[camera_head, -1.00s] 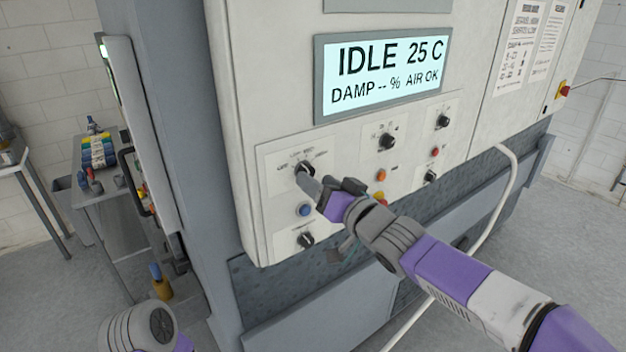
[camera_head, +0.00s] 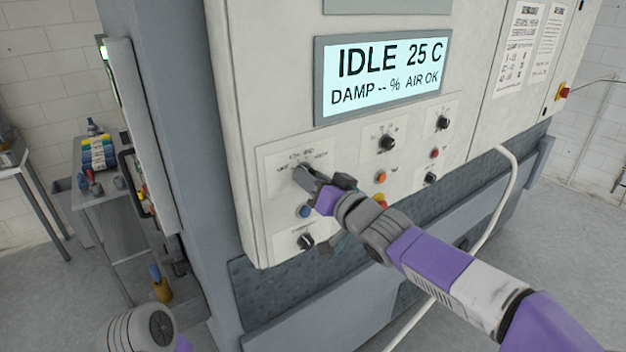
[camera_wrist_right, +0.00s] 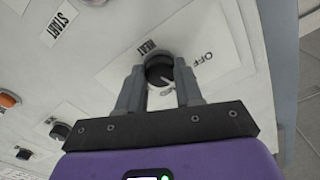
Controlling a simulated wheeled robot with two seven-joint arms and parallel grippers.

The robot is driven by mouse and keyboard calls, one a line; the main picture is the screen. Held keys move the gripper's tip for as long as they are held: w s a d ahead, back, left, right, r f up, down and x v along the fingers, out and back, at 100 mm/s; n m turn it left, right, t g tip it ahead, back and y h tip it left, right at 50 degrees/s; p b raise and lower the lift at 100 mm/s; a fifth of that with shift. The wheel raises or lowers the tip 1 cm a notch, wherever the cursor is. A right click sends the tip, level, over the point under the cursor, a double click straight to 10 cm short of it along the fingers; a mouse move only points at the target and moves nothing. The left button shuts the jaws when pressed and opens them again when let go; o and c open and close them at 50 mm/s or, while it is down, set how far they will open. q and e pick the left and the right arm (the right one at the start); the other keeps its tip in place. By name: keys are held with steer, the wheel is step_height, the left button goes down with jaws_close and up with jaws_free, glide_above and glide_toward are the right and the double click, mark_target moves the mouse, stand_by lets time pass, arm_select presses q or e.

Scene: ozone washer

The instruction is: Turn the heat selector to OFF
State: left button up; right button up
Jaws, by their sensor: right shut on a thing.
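The heat selector is a round black knob (camera_wrist_right: 158,72) on a white plate (camera_wrist_right: 208,50) lettered HEAT and OFF, seen in the right wrist view. A pale pointer line on the knob shows between the fingers; it does not line up clearly with the OFF lettering. My right gripper (camera_wrist_right: 160,88) is shut on the knob, one finger on each side. In the head view my right gripper (camera_head: 304,173) covers most of the knob at the upper left of the control panel. My left gripper is not in view; only part of my left arm shows at the bottom left.
The display (camera_head: 384,75) reads IDLE 25 C, DAMP -- %, AIR OK. A blue button (camera_head: 305,211) and another black knob (camera_head: 306,241) sit below the gripper. More knobs and buttons lie to the right. A white hose (camera_head: 497,205) hangs at the right.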

steer(key=shift+n, duration=0.3)
steer(key=shift+w+d+n+b, duration=0.1)
steer(key=shift+n+b, duration=0.5)
steer(key=shift+n, duration=3.1)
steer(key=o, duration=1)
steer(key=shift+o, duration=0.2)
steer(key=p+v, duration=0.1)
steer(key=v, duration=0.6)
steer(key=shift+s, duration=0.3)
